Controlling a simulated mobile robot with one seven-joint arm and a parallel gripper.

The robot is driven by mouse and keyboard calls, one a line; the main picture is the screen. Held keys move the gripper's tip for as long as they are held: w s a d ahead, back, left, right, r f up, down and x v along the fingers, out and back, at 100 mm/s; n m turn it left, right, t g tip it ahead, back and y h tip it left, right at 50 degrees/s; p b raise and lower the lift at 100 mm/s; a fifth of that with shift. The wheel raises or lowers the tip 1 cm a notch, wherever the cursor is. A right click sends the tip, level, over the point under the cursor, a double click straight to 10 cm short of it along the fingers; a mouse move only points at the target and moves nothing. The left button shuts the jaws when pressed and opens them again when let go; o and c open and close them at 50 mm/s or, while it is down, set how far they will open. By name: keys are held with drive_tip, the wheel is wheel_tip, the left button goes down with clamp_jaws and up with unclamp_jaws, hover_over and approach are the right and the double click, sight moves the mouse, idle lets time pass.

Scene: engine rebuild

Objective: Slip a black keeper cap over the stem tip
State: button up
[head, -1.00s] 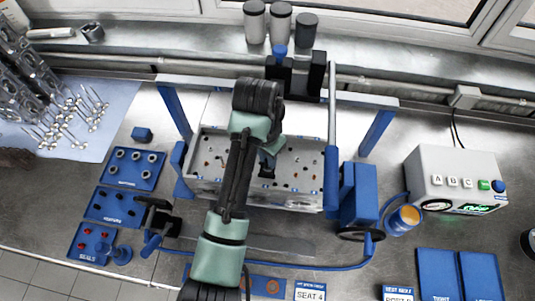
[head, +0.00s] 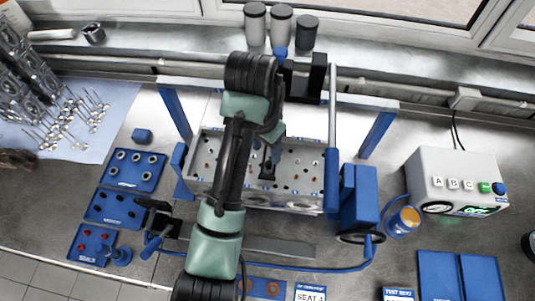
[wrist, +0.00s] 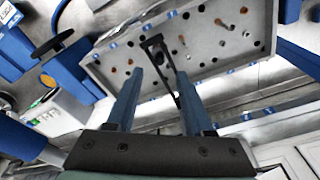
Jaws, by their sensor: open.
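The grey cylinder head (head: 310,153) lies in a blue-legged frame; its top, with holes and several small copper-coloured stems, also shows in the wrist view (wrist: 230,45). A black forked piece (wrist: 152,42) stands at the head, and shows dark in the head view (head: 267,172). My gripper (wrist: 158,78) is open, its two blue fingers apart on either side of the black piece's legs in the picture; I cannot tell if they touch. Small black caps (head: 112,212) appear to sit in the middle blue tray (head: 93,209). Which stem tip is meant is unclear.
Other blue trays hold grey rings (head: 153,159) and red seals (head: 82,248). A blue lever post (head: 332,180) stands right of the head. A control box (head: 455,180) and a blue cup (head: 405,218) are farther right. Valves lie on a cloth (head: 50,110).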

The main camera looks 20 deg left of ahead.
wheel_tip(320, 180, up, 7)
drive_tip(key=s+p, duration=0.1)
drive_tip(key=p, duration=0.4)
drive_tip(key=shift+a+p, duration=0.15)
drive_tip(key=shift+p, duration=0.2)
drive_tip(key=shift+r, duration=0.1)
drive_tip(key=w+d+r+t+b, duration=0.7)
drive_tip(key=w+r+t, duration=0.15)
drive_tip(key=w, duration=0.35)
drive_tip(key=w+d+r+t+b, duration=0.1)
drive_tip(key=d+r+t+b, duration=0.45)
drive_tip(key=r, duration=0.55)
drive_tip(key=s+d+r+n+t+b, duration=0.2)
drive_tip(key=s+r+t+b, duration=0.3)
drive_tip(key=s+r+t, duration=0.7)
drive_tip(key=s+r+n, duration=0.1)
drive_tip(key=s+r, duration=0.3)
drive_tip(key=r, duration=0.2)
drive_tip(key=shift+s, duration=0.25)
drive_tip(key=shift+d+f, duration=0.1)
drive_tip(key=shift+d, duration=0.05)
